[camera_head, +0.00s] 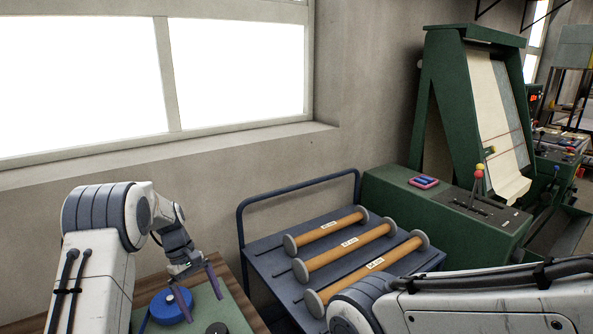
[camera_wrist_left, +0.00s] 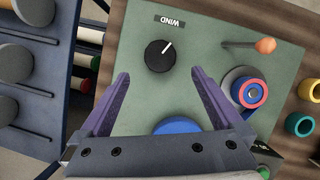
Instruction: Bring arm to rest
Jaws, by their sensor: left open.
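My left gripper (camera_head: 198,291) is open and empty above a green panel (camera_head: 225,311) on a wooden bench. Its purple fingers point down in the head view. In the left wrist view the open fingers (camera_wrist_left: 160,78) frame a black round knob (camera_wrist_left: 160,56) under a WIND label. A round blue part (camera_wrist_left: 178,126) shows near the gripper's base, partly hidden by it; a blue disc (camera_head: 172,304) shows beside the fingers in the head view. My right arm (camera_head: 480,305) crosses the lower right of the head view; its gripper is out of view.
A blue cart (camera_head: 265,262) with orange rollers (camera_head: 350,252) stands right of the bench. Behind it is a green machine (camera_head: 395,195) with levers. The wrist view also shows an orange-tipped lever (camera_wrist_left: 264,46), a blue-and-red ring (camera_wrist_left: 249,93) and coloured rings at right.

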